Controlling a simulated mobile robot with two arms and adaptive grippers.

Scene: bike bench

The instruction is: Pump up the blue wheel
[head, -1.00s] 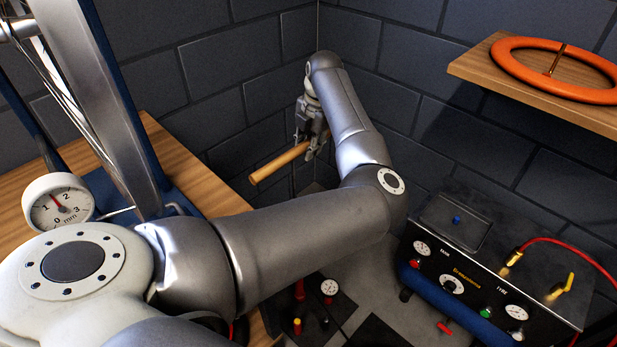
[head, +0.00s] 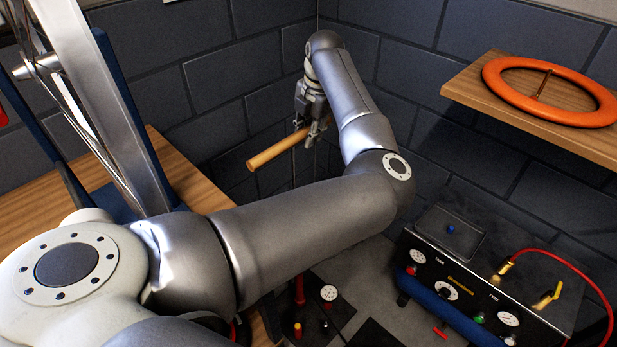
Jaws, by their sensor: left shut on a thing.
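My left gripper (head: 314,128) is shut on a wooden bar-shaped handle (head: 272,154) near the back corner of the walls. The handle sticks out to the lower left of the fingers. What lies below the handle is mostly hidden by my left arm. A small round white gauge (head: 329,293) and red parts show low on the floor beyond my arm; I cannot tell whether they join the handle. I see no wheel that is clearly blue. My right gripper is not in view.
A spoked silver wheel (head: 104,98) stands by a blue frame on the wooden bench (head: 193,178) at left. A black compressor (head: 462,281) with blue tank and red hose is at lower right. An orange ring (head: 507,94) lies on a wooden shelf (head: 472,88).

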